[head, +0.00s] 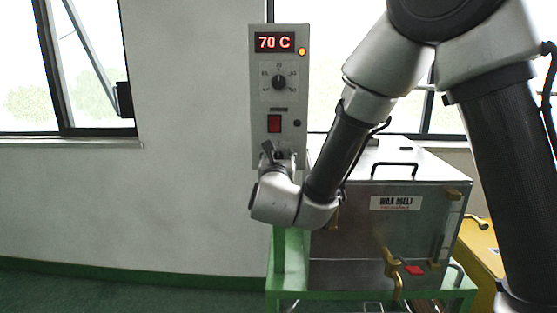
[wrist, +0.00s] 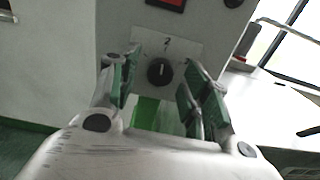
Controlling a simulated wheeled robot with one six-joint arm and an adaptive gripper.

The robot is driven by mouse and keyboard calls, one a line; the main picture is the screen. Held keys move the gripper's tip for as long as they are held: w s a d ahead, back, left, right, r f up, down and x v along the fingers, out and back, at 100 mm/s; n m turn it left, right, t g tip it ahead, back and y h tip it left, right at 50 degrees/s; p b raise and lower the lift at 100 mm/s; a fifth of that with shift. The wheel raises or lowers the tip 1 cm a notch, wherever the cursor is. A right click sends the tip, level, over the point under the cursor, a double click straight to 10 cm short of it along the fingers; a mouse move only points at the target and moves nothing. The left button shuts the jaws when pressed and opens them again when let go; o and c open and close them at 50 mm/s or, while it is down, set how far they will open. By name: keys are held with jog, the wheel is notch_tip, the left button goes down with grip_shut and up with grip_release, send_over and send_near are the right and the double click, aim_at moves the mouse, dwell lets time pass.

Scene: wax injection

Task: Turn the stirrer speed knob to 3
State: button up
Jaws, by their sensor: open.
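The lower knob (wrist: 160,71) is small, round and black, on a pale plate of the grey control panel (head: 260,100). A "2" is printed above it, and its white mark stands roughly upright, towards the 2. My gripper (head: 274,150) is in front of the panel's lower end. In the wrist view my gripper (wrist: 163,60) is open, one finger on each side of the knob, with visible gaps. I cannot tell how far the fingertips are from the panel. In the head view the gripper mostly covers this knob.
Above are a "70 C" display (head: 274,42), an upper dial (head: 279,82) and a red switch (head: 274,123). The metal wax melt tank (head: 350,235), with handles and a brass tap (head: 392,268), stands close right on a green frame (head: 290,262). Left of the panel is clear.

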jog(key=shift+c, duration=0.5)
jog(key=c, duration=1)
jog(key=shift+o, duration=0.2)
jog(key=shift+m, duration=0.3)
jog(key=m, duration=0.5)
jog(key=shift+m, duration=0.3)
jog(key=m, duration=0.6)
jog(key=shift+m, duration=0.3)
jog(key=o, duration=1.1)
jog(key=shift+c, duration=0.2)
